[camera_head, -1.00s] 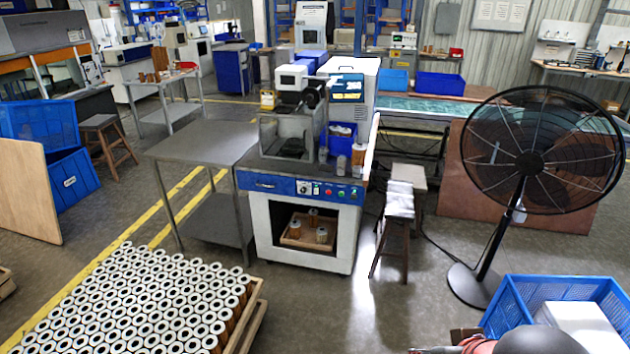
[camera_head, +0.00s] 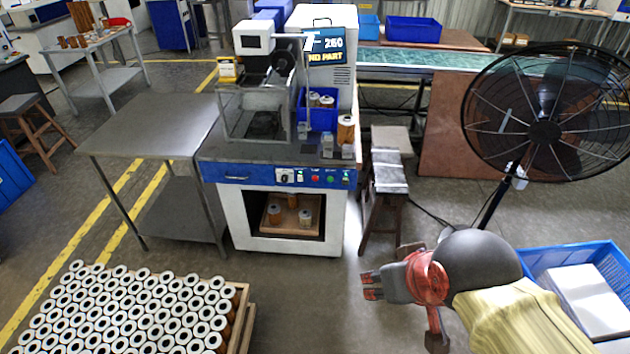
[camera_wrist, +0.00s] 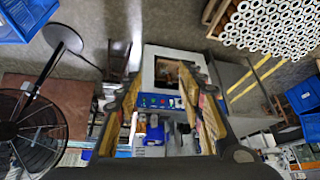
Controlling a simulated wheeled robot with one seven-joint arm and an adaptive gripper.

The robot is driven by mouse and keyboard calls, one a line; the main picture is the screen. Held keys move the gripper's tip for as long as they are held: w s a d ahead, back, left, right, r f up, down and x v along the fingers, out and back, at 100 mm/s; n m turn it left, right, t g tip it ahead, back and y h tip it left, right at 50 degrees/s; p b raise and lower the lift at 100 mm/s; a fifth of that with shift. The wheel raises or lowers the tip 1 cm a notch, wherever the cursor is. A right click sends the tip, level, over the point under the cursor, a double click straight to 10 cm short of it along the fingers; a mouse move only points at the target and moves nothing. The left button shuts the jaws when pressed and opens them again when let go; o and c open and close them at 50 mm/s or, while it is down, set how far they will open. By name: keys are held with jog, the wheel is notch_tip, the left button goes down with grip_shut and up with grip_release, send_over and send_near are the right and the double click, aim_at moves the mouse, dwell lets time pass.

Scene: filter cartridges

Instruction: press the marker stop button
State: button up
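The marking machine (camera_head: 285,90) stands mid-picture in the head view. In the wrist view, the machine's panel (camera_wrist: 160,101) appears upside down between the widely spread fingers of my gripper (camera_wrist: 167,88). My gripper is open and empty.
A metal side table (camera_head: 150,125) adjoins the machine's left. A wooden stool (camera_head: 385,190) stands right of it, then a large black fan (camera_head: 545,130). A pallet of cartridges (camera_head: 130,310) is at lower left. A blue crate (camera_head: 570,255) is at lower right. Floor before the machine is clear.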

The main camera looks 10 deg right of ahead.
jog(key=shift+c, duration=1.2)
grip_shut()
dwell(0.4)
